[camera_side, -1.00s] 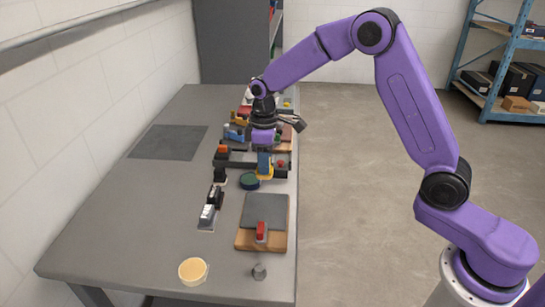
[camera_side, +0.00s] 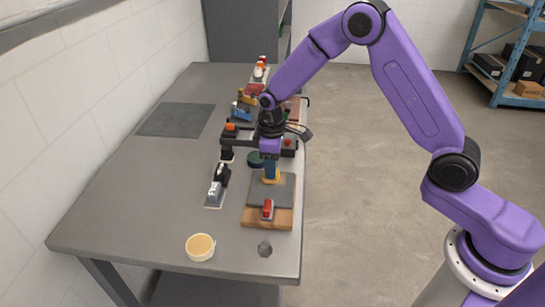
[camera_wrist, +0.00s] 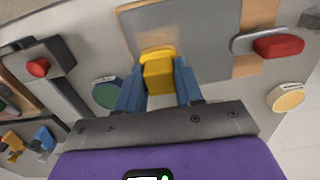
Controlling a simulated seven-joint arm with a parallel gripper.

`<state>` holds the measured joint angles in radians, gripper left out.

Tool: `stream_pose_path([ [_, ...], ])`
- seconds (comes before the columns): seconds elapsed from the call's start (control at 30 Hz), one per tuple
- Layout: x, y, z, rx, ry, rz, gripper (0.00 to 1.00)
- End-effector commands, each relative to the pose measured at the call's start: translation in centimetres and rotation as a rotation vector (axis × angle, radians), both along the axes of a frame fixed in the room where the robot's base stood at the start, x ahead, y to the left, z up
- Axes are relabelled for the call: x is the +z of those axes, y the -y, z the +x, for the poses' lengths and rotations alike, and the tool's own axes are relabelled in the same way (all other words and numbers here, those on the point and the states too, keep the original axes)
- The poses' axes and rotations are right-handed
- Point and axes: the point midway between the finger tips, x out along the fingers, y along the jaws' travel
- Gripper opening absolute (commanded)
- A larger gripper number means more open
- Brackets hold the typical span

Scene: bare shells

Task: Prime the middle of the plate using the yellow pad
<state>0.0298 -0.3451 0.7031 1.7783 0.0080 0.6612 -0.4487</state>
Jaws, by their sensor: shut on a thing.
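The plate (camera_side: 284,192) is a flat dark grey square on a wooden board (camera_side: 282,219). A red clamp (camera_side: 267,209) sits at its near edge. The plate (camera_wrist: 205,30) also fills the upper middle of the wrist view. My gripper (camera_side: 270,172) has blue fingers shut on the yellow pad (camera_side: 271,180). In the wrist view the yellow pad (camera_wrist: 158,77) sits between both fingers, against the plate's grey surface. In the side view it is over the far-left part of the plate. I cannot tell if its underside touches the plate.
A dark green round pot (camera_side: 255,160) stands just beyond the plate. A black-and-white clamp (camera_side: 217,187) lies to the left. A pale yellow round dish (camera_side: 200,247) and a grey hexagonal piece (camera_side: 265,249) are near the front edge. Several fixtures crowd the far side.

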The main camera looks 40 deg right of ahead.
Motion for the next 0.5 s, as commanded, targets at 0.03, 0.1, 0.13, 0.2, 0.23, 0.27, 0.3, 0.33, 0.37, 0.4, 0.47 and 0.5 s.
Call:
stream_pose_path([
  [0.03,0.0,-0.4,-0.4,0.003,-0.001,0.000,0.12],
  [0.1,0.0,-0.9,-0.9,0.003,-0.001,0.000,0.12],
  [0.13,0.0,-1.1,-1.1,0.004,-0.002,-0.001,0.12],
  [0.2,0.0,-1.5,-1.5,0.003,-0.003,-0.001,0.12],
  [0.23,0.0,-1.7,-1.7,0.003,-0.002,-0.001,0.12],
  [0.27,0.0,-1.9,-1.9,0.002,-0.002,-0.001,0.12],
  [0.3,0.0,-2.1,-2.2,0.003,-0.002,-0.001,0.12],
  [0.33,0.0,-2.3,-2.4,0.003,-0.002,-0.001,0.12],
  [0.37,0.0,-2.5,-2.5,0.003,-0.001,0.000,0.12],
  [0.4,0.0,-2.8,-2.8,0.003,-0.002,-0.001,0.12],
  [0.47,0.0,-3.2,-3.2,0.004,-0.003,-0.001,0.12],
  [0.5,0.0,-3.5,-3.5,0.004,-0.003,-0.001,0.12],
])
